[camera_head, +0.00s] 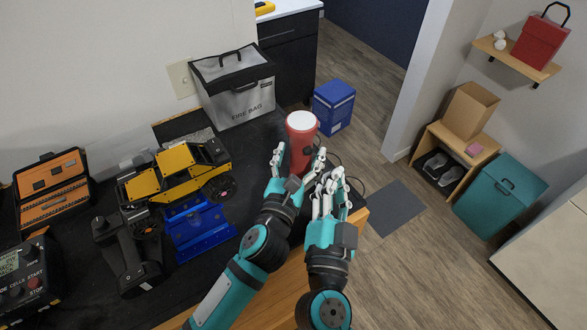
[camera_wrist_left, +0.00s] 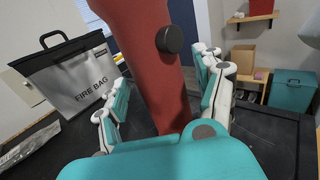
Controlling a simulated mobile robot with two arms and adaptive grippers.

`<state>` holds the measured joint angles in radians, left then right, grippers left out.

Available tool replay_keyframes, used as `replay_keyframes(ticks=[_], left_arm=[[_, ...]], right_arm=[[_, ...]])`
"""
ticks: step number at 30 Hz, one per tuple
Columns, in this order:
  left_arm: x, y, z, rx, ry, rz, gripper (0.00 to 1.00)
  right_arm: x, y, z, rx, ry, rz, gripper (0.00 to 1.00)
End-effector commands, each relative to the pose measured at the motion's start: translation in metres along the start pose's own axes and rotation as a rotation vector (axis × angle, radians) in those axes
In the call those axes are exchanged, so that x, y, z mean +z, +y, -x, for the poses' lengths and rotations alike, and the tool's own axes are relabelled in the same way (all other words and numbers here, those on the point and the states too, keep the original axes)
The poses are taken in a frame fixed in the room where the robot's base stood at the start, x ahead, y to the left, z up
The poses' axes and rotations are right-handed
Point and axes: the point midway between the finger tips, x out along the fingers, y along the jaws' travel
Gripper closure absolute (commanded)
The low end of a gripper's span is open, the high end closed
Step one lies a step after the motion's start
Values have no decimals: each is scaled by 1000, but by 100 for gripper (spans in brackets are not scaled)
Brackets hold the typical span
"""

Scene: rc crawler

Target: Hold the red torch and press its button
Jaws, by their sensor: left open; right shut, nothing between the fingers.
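The red torch (camera_head: 301,140) stands upright with its white end up, near the right end of the dark worktop. In the left wrist view its red body (camera_wrist_left: 155,75) fills the middle, and a round black button (camera_wrist_left: 170,39) faces the camera. My left gripper (camera_head: 298,158) is open, with its fingers on either side of the torch's lower part. I cannot tell whether they touch it. My right gripper (camera_head: 331,187) is shut and empty, just right of and below the torch, near the worktop edge.
A grey fire bag (camera_head: 238,100) stands behind the torch, and a blue box (camera_head: 334,106) is to its right. A yellow crawler (camera_head: 176,173), a blue stand (camera_head: 199,232) and a black controller (camera_head: 128,250) lie left of my arms. Open floor lies right of the worktop.

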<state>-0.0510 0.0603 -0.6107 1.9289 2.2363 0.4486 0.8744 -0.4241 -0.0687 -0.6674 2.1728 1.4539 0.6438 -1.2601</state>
Motion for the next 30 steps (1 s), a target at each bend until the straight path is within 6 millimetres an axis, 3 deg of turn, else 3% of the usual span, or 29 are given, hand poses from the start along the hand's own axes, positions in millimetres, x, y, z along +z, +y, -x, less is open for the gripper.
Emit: replay_keyframes(ticks=[15,21,30], left_arm=[[-1,0,98,0,3,3,30],[0,0,113,-1,0,2,30],[0,0,114,-1,0,1,30]], right_arm=[[0,0,0,0,0,0,100],[0,0,0,0,0,0,100],[0,0,0,0,0,0,100]])
